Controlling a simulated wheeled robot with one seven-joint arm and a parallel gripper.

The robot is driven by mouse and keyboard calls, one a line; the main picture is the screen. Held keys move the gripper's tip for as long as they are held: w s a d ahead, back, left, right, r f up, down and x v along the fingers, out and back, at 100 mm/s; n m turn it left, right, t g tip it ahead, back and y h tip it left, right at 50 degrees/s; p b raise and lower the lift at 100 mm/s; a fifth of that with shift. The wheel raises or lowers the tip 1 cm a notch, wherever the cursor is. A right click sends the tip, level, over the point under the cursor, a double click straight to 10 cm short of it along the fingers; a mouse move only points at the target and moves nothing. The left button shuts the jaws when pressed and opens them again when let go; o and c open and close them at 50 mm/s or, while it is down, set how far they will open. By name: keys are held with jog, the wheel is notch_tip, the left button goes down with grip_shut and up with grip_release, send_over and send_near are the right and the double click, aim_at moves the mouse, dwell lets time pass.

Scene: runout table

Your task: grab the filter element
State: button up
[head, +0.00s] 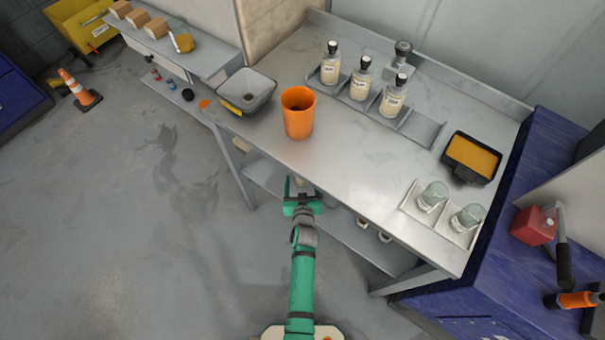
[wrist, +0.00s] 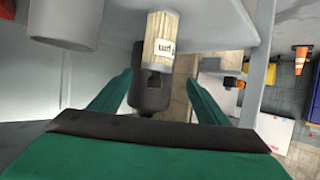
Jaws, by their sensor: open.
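A beige, finely ribbed cylinder with a white printed label, which looks like the filter element (wrist: 158,45), shows in the wrist view just beyond my fingertips. A dark piece is at its lower end. My gripper (wrist: 157,82) is open, with one green finger on each side of the dark piece, and nothing is clearly held. In the head view my gripper (head: 301,187) is at the front edge of the table, above the lower shelf. A small pale bit shows at its jaws there; most of it is hidden by the gripper and the table edge.
The metal table (head: 345,155) carries an orange cup (head: 298,118), a grey bin (head: 246,91), several labelled bottles, two glasses and an orange-filled tray (head: 472,157). The lower shelf (head: 345,232) lies below its front edge.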

jog(key=x, duration=0.6)
jog(key=shift+d+r, duration=0.1)
jog(key=shift+d+x, duration=0.2)
jog(key=shift+x, duration=2.75)
jog(key=shift+s, duration=0.1)
jog(key=c, duration=1.3)
